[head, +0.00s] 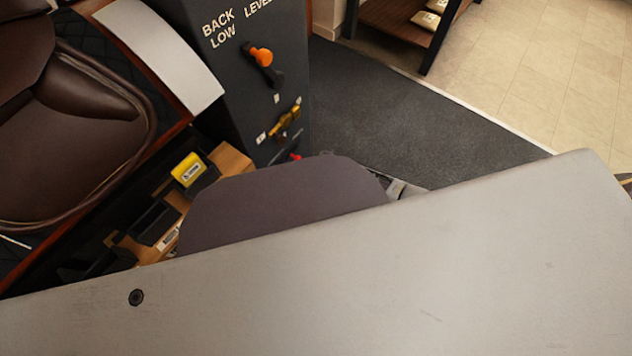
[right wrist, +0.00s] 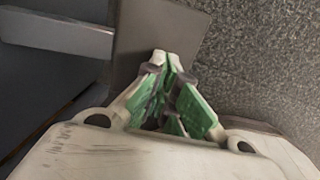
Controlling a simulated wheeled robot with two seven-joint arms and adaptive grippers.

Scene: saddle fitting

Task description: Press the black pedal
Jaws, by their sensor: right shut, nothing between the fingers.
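No clearly black pedal can be made out in the head view. In the right wrist view a flat grey-brown plate (right wrist: 150,28) lies beyond my fingers, with a pale grey bar (right wrist: 60,32) running to it from the left; it may be the pedal, but I cannot tell. My right gripper (right wrist: 166,62) is shut and empty, its green-padded fingers pointing at the plate's near part. Whether they touch it is unclear. My left gripper is in neither view.
A dark control box (head: 235,60) carries an orange-knobbed lever (head: 262,56) and a brass lever (head: 287,120). A brown saddle (head: 75,130) is at left, beside a tray holding a yellow box (head: 188,170). Dark carpet (head: 390,115) is clear to the right. A large grey surface blocks the foreground.

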